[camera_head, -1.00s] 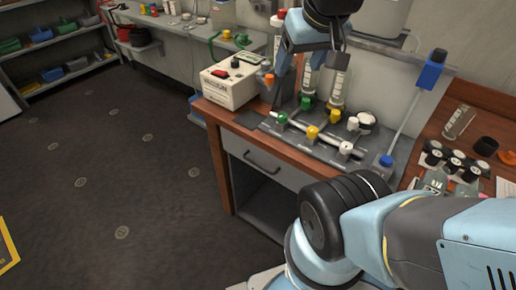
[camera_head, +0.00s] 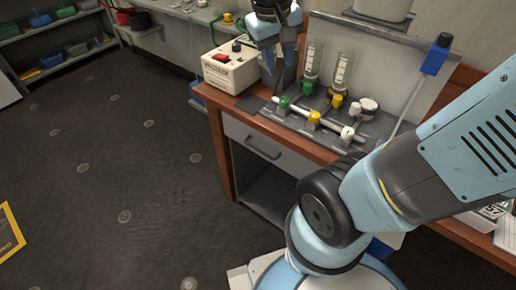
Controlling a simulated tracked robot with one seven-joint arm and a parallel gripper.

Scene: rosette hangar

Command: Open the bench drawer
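The bench drawer (camera_head: 255,147) has a grey front under the wooden bench top (camera_head: 233,115), above an open shelf space. The drawer looks shut. Its dark bar handle (camera_head: 263,149) is in plain view, with nothing touching it. My gripper (camera_head: 275,78) hangs above the back of the bench, pointing down, between the white vacuum box and the clear cylinders. It is well above and behind the handle. Its dark fingers are seen edge-on, so I cannot tell how far apart they are.
A white vacuum box (camera_head: 230,72) stands left on the bench. A manifold with green, yellow and white knobs (camera_head: 314,119) and clear cylinders (camera_head: 342,74) crowds the top. A blue-ended rod (camera_head: 437,54) leans at right. The dark floor (camera_head: 120,150) before the bench is clear.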

